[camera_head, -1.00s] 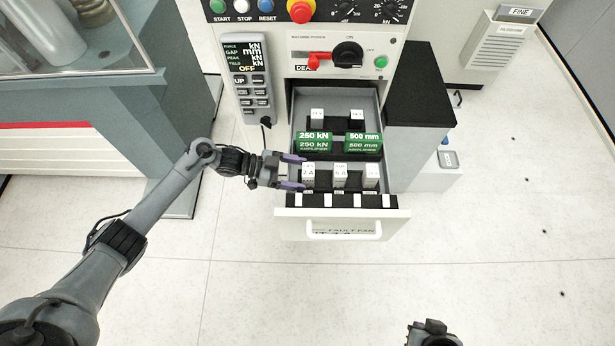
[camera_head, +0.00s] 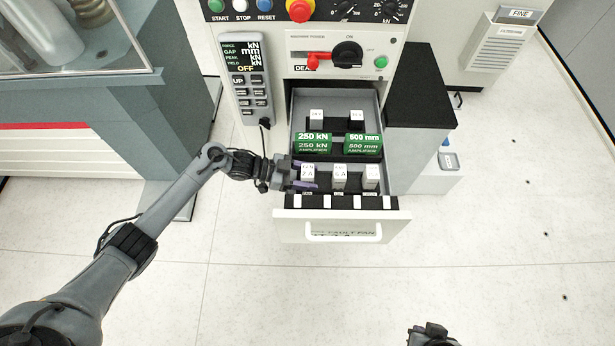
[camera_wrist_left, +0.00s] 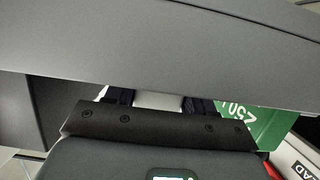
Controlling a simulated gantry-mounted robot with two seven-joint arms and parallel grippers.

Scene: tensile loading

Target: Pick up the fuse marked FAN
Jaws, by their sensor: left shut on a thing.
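Several white fuses stand in the open drawer (camera_head: 292,215). In the front row are the left fuse (camera_head: 308,172), marked 2 A with a top line too small to read, the middle fuse (camera_head: 340,175) and the right fuse (camera_head: 371,175). My left gripper (camera_head: 304,174) reaches in over the drawer's left side and is shut on the left fuse. In the left wrist view a white block (camera_wrist_left: 158,100) shows between the dark fingers. I cannot tell whether it is lifted. My right gripper (camera_head: 432,334) shows only partly at the bottom edge, its fingers unclear.
Two green amplifier blocks, 250 kN (camera_head: 314,142) and 500 mm (camera_head: 362,143), stand behind the front row. Two white fuses (camera_head: 316,117) (camera_head: 357,117) are further back. The drawer handle (camera_head: 343,230) is in front. A control pendant (camera_head: 246,72) hangs at the left.

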